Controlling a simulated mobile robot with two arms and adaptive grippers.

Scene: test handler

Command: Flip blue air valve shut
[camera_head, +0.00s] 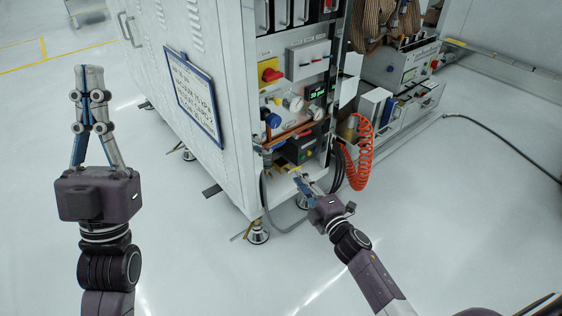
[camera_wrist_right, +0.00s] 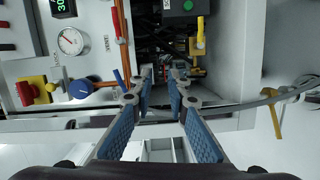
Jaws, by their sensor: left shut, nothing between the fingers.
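A small blue lever (camera_wrist_right: 120,78), apparently the blue air valve, sits beside the copper pipe in the right wrist view. It stands off across the pipe, left of my right gripper's fingertips. In the head view the lever is too small to make out clearly. My right gripper (camera_wrist_right: 163,72) is open and empty, its fingers apart and not touching the lever. It also shows in the head view (camera_head: 298,178), low in front of the cabinet's open bay. My left gripper (camera_head: 90,70) is shut and empty, pointing up, left of the cabinet.
A round blue knob (camera_head: 273,120), a red-and-yellow switch (camera_head: 270,75) and gauges (camera_head: 295,103) are on the panel above. A yellow handle (camera_wrist_right: 200,32) lies near the right fingertips. An orange coiled hose (camera_head: 362,155) hangs right. Floor around the cabinet (camera_head: 235,110) is mostly clear.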

